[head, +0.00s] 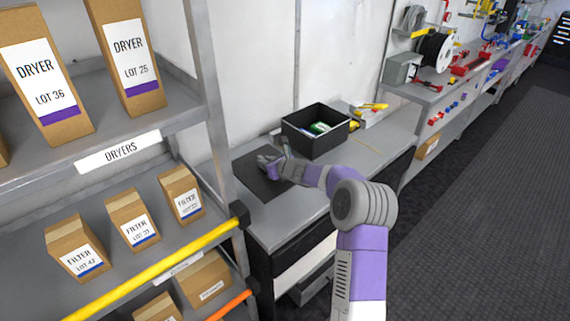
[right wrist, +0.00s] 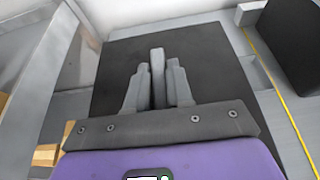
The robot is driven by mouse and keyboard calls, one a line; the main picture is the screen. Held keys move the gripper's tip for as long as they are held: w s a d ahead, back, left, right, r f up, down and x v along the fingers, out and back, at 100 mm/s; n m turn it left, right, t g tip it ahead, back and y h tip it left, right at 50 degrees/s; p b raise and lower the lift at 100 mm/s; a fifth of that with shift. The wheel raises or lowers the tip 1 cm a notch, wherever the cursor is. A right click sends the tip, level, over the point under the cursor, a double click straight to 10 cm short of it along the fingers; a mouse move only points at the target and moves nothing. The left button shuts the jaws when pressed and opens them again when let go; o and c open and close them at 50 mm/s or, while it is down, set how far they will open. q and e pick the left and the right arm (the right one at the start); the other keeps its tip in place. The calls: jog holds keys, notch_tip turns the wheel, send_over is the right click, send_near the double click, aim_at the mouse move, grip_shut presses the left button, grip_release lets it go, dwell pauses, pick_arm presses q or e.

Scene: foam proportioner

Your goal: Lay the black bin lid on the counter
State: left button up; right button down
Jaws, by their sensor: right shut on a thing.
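The black lid (head: 262,182) is a flat dark square, level over the grey counter (head: 305,208), left of the open black bin (head: 332,141). I cannot tell whether it touches the counter or is slightly above it. My right gripper (head: 270,162) is at the lid's top, shut on it. In the right wrist view the lid (right wrist: 115,75) spreads out beyond the fingers (right wrist: 157,85), which close around a narrow grey upright piece at its middle. The bin's dark side (right wrist: 292,45) shows at the upper right there. My left gripper is not in view.
The bin holds green and white items. Yellow tools (head: 372,107) lie behind it. A shelf rack with labelled boxes (head: 135,220) stands close on the left, its post near the counter.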

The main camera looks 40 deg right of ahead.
notch_tip(320, 180, down, 3)
jog(key=shift+s+r+b, duration=0.15)
jog(key=shift+r+b, duration=0.05)
jog(key=shift+b, duration=0.15)
jog(key=shift+f+b, duration=0.9)
jog(key=shift+f, duration=1.55)
jog(key=shift+f, duration=0.1)
jog(key=c, duration=1)
grip_release()
jog(key=shift+c, duration=0.2)
